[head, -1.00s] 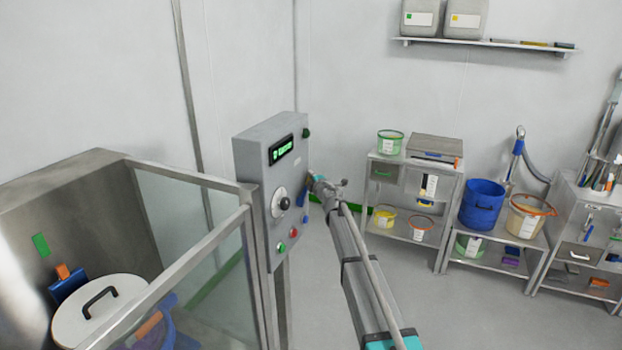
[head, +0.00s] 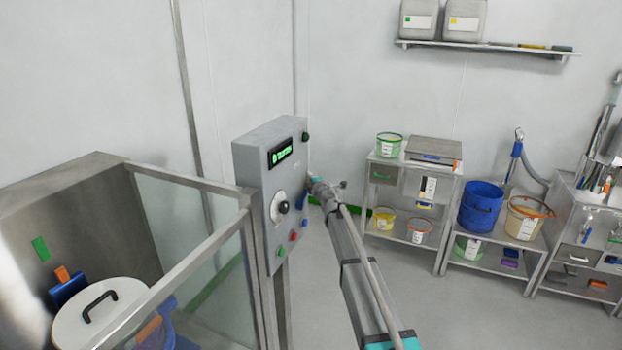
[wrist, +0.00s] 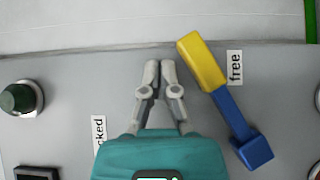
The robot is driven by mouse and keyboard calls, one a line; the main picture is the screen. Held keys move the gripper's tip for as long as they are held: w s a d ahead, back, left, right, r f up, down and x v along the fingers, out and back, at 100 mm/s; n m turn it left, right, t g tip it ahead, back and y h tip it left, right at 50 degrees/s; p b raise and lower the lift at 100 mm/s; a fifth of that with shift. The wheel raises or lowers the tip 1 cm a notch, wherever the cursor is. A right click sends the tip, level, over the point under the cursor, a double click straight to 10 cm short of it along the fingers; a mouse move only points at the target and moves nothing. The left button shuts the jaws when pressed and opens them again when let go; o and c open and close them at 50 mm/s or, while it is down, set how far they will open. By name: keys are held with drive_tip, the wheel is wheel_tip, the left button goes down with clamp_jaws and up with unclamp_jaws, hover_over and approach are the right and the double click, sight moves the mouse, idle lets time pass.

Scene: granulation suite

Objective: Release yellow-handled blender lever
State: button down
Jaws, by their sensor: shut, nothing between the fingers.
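The lever shows in the wrist view, with a yellow handle (wrist: 202,61) and a blue arm (wrist: 232,112) ending in a blue block. It lies slanted, its yellow end beside a label reading "free" (wrist: 235,67). A second label, partly hidden by my gripper and ending in "cked" (wrist: 99,131), is on the left. My gripper (wrist: 160,66) is shut and empty, its fingertips just left of the yellow handle with a small gap. In the head view my gripper is at the side of the grey control box (head: 255,165), where the lever is mostly hidden.
The box front has a lit display (head: 281,154), a dial (head: 281,208) and buttons. A glass-sided enclosure (head: 200,225) stands left. Shelves with buckets (head: 482,204) stand right, with open floor before them.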

sight(305, 167)
drive_tip(key=shift+s+a+r+p, duration=0.1)
drive_tip(key=shift+s+r+p, duration=0.25)
drive_tip(key=shift+r+p, duration=0.4)
drive_tip(key=shift+s+a+r+p, duration=0.15)
drive_tip(key=shift+s+r+p, duration=0.25)
drive_tip(key=shift+r+p, duration=0.3)
drive_tip(key=s+d+r+p, duration=0.5)
drive_tip(key=shift+s+d+r, duration=0.2)
drive_tip(key=shift+s+r, duration=0.15)
drive_tip(key=shift+r, duration=0.05)
